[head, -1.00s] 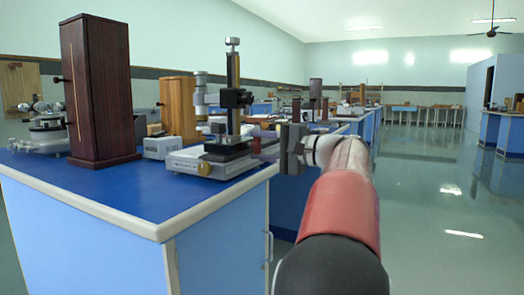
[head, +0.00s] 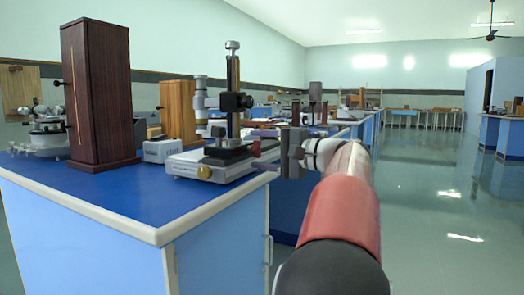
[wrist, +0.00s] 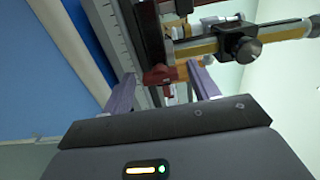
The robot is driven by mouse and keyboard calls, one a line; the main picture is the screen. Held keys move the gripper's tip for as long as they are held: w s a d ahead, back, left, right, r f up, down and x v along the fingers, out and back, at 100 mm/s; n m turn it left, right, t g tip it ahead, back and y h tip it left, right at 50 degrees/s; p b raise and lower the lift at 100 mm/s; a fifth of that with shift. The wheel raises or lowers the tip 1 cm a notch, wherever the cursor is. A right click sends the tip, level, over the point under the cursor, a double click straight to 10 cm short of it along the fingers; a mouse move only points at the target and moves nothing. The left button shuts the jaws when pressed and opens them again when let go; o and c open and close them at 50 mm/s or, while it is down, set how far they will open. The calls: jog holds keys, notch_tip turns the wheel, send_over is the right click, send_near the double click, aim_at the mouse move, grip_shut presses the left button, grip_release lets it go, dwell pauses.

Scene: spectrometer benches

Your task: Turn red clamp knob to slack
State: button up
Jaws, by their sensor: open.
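The red clamp knob (wrist: 160,76) shows in the wrist view at the base of a dark upright post. It lies between the tips of my open gripper (wrist: 163,88), with a gap to each purple-grey finger. I cannot tell whether either finger touches it. In the head view my gripper (head: 263,157) is at the right side of the microscope-like instrument (head: 232,105), level with its lower stage. The knob is too small and too covered by the fingers to make out clearly there.
Open floor (head: 430,220) lies to the right.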

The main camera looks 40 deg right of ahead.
jog(key=v, duration=0.7)
jog(key=shift+s+p, duration=0.35)
jog(key=shift+s+d, duration=0.1)
jog(key=shift+d, duration=0.05)
